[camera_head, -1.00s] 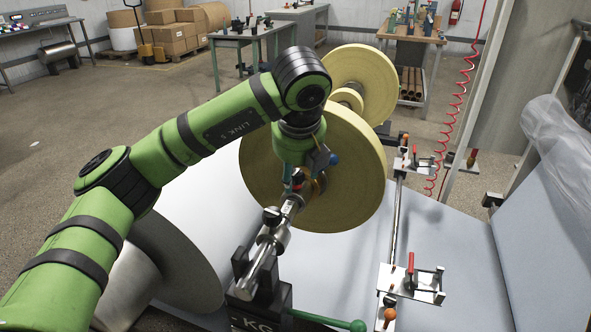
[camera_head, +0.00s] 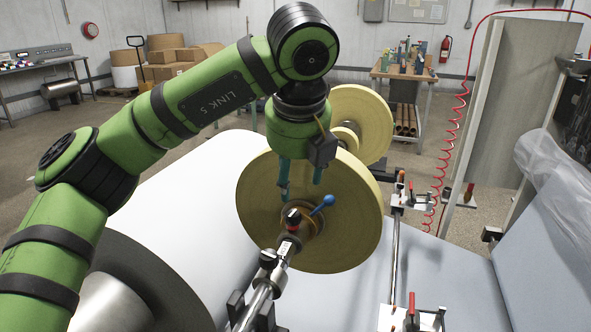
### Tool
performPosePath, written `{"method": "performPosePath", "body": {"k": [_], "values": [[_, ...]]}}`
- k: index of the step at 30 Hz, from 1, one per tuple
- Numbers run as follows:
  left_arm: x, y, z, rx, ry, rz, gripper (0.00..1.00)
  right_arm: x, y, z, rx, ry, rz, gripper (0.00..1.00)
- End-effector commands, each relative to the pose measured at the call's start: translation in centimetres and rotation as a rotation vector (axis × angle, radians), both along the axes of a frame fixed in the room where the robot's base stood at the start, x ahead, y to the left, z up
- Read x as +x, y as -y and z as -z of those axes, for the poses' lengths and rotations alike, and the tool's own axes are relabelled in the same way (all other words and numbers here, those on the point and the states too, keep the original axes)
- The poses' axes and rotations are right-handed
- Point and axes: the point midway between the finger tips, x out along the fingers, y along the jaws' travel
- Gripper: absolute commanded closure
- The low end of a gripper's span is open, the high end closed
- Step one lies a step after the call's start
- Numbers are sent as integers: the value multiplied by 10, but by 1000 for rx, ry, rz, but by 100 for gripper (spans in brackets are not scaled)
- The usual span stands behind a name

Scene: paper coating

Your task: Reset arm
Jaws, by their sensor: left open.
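My left arm comes in from the left, and its green and teal left gripper (camera_head: 301,186) points down in front of the near yellow disc. Its two fingers are apart with nothing between them. Below it are the shaft end (camera_head: 287,247) and a blue-knobbed lever (camera_head: 322,205) at the hub of the near yellow disc (camera_head: 347,228). The fingertips are above the shaft end; whether they touch the disc face I cannot tell. A second yellow disc (camera_head: 370,120) stands behind. My right gripper is not in view.
A large white paper roll (camera_head: 180,215) lies at left under my arm. A rail with red-handled clamps (camera_head: 412,197) runs at right, beside a grey panel (camera_head: 480,120) and a red coiled hose (camera_head: 461,110). Pale sheeting (camera_head: 440,265) covers the lower right. Open floor lies behind at left.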

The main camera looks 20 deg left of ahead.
Motion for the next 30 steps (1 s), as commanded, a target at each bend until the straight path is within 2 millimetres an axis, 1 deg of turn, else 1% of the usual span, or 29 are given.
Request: {"method": "performPosePath", "body": {"k": [3, 12, 14, 17, 24, 30], "values": [[-2, 1, -6, 0, 1, 0, 46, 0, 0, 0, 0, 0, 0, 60], [-3, 1, -7, 0, 0, 0, 46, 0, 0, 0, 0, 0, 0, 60], [-3, 1, -10, 0, 0, 0, 46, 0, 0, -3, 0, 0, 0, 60], [-3, 1, -27, -1, 0, 0, 46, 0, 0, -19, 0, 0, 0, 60], [-3, 1, -78, 0, 0, 0, 46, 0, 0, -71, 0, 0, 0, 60], [-3, 1, -111, 0, 0, 0, 46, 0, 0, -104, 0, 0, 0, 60]]}}
